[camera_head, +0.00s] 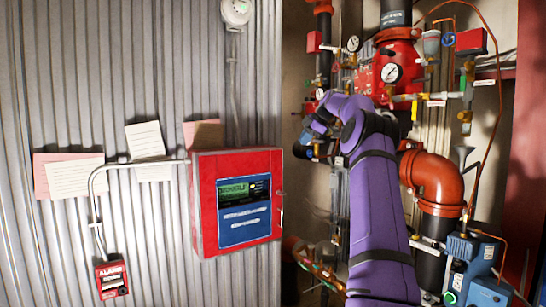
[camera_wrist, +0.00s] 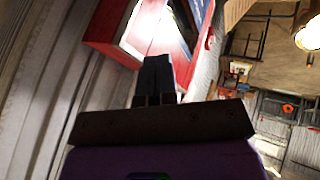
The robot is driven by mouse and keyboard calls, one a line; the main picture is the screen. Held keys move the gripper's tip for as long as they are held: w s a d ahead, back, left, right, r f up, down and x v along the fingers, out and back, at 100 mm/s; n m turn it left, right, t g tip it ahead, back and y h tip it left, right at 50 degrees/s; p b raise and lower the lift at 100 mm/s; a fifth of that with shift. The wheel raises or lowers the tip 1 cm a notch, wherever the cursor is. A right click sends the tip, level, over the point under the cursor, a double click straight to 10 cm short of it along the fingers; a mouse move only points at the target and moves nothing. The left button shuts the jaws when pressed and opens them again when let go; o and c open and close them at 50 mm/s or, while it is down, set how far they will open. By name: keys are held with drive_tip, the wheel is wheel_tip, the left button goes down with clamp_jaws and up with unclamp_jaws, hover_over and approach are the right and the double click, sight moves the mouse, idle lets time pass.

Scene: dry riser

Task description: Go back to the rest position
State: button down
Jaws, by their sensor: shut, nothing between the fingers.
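My purple arm rises through the right half of the head view, in front of the red riser pipes, and bends back near the gauges. My gripper is hidden behind the arm in that view. In the wrist view my gripper (camera_wrist: 158,62) shows dark at the centre, its fingers together with nothing between them. Beyond the fingertips is the red alarm panel (camera_wrist: 120,30), seen at a tilt; I cannot tell the distance between them. The same panel (camera_head: 205,230) hangs on the corrugated wall in the head view, with its screen lit green.
Red pipework with a gauge (camera_head: 391,73) and a large orange-red elbow (camera_head: 436,180) stand close around my arm. A blue device (camera_head: 471,262) is at lower right. A small red alarm box (camera_head: 111,279) and pinned papers (camera_head: 75,178) are on the left wall.

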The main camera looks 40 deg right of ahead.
drive_tip(key=w+a+r+m+g+h, duration=0.1)
drive_tip(key=a+r+m, duration=0.1)
drive_tip(key=a, duration=1.3)
drive_tip(key=a+r+m+g, duration=0.1)
drive_tip(key=a+r+g, duration=0.15)
drive_tip(key=a, duration=1.15)
drive_tip(key=s+a+m+h, duration=0.1)
drive_tip(key=s+a+m, duration=0.1)
drive_tip(key=s+a, duration=0.45)
drive_tip(key=s+a+m+h, duration=0.15)
drive_tip(key=s+a, duration=0.25)
drive_tip(key=a, duration=0.5)
drive_tip(key=s+a+f+m, duration=0.2)
drive_tip(key=s+f, duration=0.3)
drive_tip(key=s, duration=0.3)
drive_tip(key=s+a+f+m+t, duration=0.1)
drive_tip(key=s+a+f, duration=0.3)
drive_tip(key=s, duration=0.5)
drive_tip(key=s+a+f+m, duration=0.3)
drive_tip(key=s+f, duration=0.4)
drive_tip(key=s, duration=0.2)
drive_tip(key=shift+a+m+t+y, duration=0.35)
drive_tip(key=shift+a+y, duration=0.05)
drive_tip(key=shift+y, duration=0.05)
drive_tip(key=shift+a+f, duration=0.1)
drive_tip(key=shift+a, duration=0.05)
